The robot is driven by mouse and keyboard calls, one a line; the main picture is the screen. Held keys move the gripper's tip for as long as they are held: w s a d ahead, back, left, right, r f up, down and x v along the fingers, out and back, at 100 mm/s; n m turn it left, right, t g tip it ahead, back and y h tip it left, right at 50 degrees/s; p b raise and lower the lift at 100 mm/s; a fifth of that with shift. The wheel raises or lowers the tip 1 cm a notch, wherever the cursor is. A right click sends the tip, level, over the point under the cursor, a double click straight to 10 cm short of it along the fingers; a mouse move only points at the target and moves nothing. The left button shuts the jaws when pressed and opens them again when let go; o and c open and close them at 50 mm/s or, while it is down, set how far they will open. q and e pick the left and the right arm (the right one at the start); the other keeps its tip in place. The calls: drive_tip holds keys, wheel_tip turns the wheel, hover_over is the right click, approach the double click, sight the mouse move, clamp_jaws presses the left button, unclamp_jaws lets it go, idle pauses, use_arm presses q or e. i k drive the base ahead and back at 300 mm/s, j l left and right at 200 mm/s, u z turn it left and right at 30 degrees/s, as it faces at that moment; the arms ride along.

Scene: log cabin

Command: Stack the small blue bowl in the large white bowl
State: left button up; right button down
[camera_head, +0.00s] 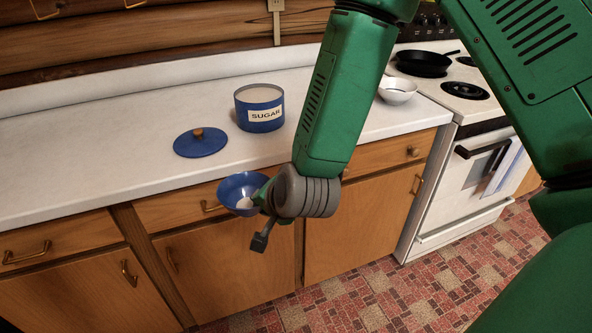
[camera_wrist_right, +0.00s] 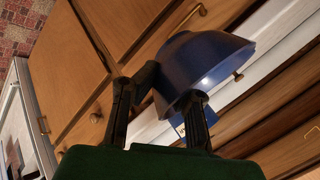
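The small blue bowl (camera_head: 236,188) is held in the air in front of the counter's edge, tilted, with its inside partly showing. My right gripper (camera_head: 262,218) has its fingers at the bowl's near side and appears shut on it. In the right wrist view the dark blue bowl (camera_wrist_right: 205,62) sits against the fingers of the right gripper (camera_wrist_right: 160,100); the exact contact is partly hidden. The large white bowl (camera_head: 398,92) stands upright on the counter, to the right of my forearm and beside the stove. My left gripper is not in view.
A blue sugar canister (camera_head: 261,113) stands open on the white counter (camera_head: 100,150), with its blue lid (camera_head: 200,143) lying to its left. A black pan (camera_head: 424,63) sits on the stove (camera_head: 462,100). The counter's left side is clear.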

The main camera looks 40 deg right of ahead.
sight(395, 99)
drive_tip(key=z, duration=1.25)
